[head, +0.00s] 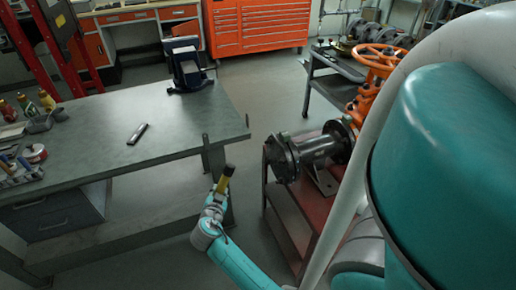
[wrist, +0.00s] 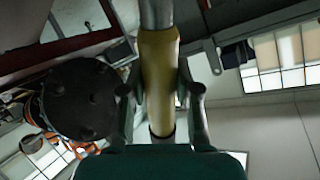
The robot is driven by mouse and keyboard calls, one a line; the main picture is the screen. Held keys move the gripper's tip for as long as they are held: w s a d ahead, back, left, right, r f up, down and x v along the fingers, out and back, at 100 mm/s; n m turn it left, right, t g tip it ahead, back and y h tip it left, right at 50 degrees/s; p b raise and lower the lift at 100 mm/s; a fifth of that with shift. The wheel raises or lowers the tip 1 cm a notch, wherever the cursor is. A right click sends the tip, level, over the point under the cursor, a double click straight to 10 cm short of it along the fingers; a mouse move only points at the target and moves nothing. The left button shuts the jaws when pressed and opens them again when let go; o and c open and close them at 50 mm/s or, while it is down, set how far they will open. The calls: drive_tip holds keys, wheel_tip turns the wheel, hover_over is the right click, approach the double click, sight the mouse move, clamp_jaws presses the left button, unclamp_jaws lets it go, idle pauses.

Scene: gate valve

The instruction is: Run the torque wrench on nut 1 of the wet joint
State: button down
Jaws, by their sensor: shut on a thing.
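My gripper (head: 219,192) is in front of the bench's right end, left of and apart from the pipe. It is shut on a tool with a yellow grip (head: 227,178), apparently the torque wrench. In the wrist view the yellow grip (wrist: 159,70) lies between the fingers (wrist: 160,95), with a grey shaft running out of the top of the picture. The wrench's head is not clear. A dark round flange (head: 283,158) closes the near end of the pipe (head: 320,150). Its bolted face (wrist: 82,100) shows in the wrist view; which nut is number 1 cannot be told.
The red stand (head: 282,197) carries the pipe and the valve with its orange handwheel (head: 380,60). The grey bench (head: 180,115) on the left holds a small dark device (head: 138,133) and several bottles. Open floor (head: 262,95) lies between bench and stand.

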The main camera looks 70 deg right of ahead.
drive_tip(key=s+d+r+m+g+h, duration=0.2)
drive_tip(key=s+r+g, duration=0.4)
drive_tip(key=r, duration=0.4)
drive_tip(key=s+d+r+m+g+h, duration=0.2)
drive_tip(key=s+d+r+m+g, duration=0.1)
drive_tip(key=s+r, duration=0.4)
wheel_tip(320, 180, up, 3)
drive_tip(key=d+g, duration=0.1)
drive_tip(key=g, duration=0.1)
drive_tip(key=shift+g, duration=0.4)
drive_tip(key=shift+w, duration=0.1)
